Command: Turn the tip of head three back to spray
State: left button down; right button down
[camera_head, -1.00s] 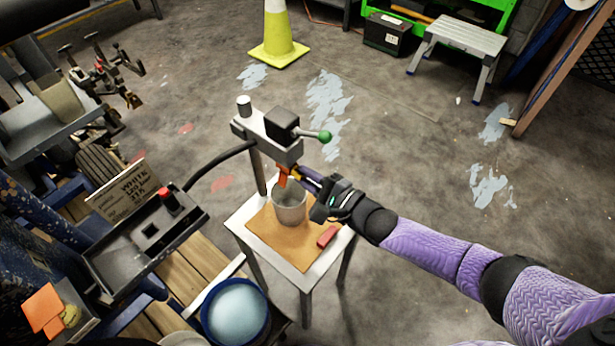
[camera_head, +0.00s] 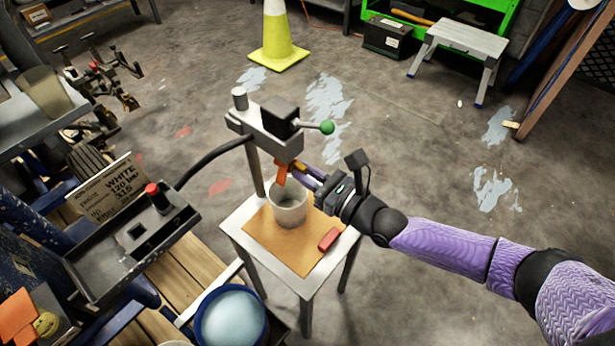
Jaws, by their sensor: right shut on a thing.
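The spray head (camera_head: 268,128) is a grey block on a post with a black box on top and a lever ending in a green ball (camera_head: 327,127). An orange tip (camera_head: 282,174) hangs under the head. My right gripper (camera_head: 295,171) reaches in from the right and is shut on the orange tip; its fingers partly hide it. A grey cup (camera_head: 289,207) stands below the tip on a small table. No number shows on the head. My left gripper is not in view.
The small white table (camera_head: 241,244) carries a brown sheet (camera_head: 260,236) and a red block (camera_head: 328,239). A black hose (camera_head: 215,160) runs left from the head.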

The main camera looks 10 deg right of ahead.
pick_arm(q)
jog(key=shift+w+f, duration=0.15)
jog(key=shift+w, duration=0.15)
pick_arm(e)
jog(key=c, duration=0.6)
grip_release()
jog(key=shift+w+a, duration=0.1)
jog(key=shift+a, duration=0.05)
jog(key=o, duration=0.5)
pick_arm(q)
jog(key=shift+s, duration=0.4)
pick_arm(e)
jog(key=shift+o, duration=0.3)
pick_arm(q)
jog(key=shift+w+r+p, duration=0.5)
jog(key=shift+p, duration=0.05)
pick_arm(e)
jog(key=v, duration=0.7)
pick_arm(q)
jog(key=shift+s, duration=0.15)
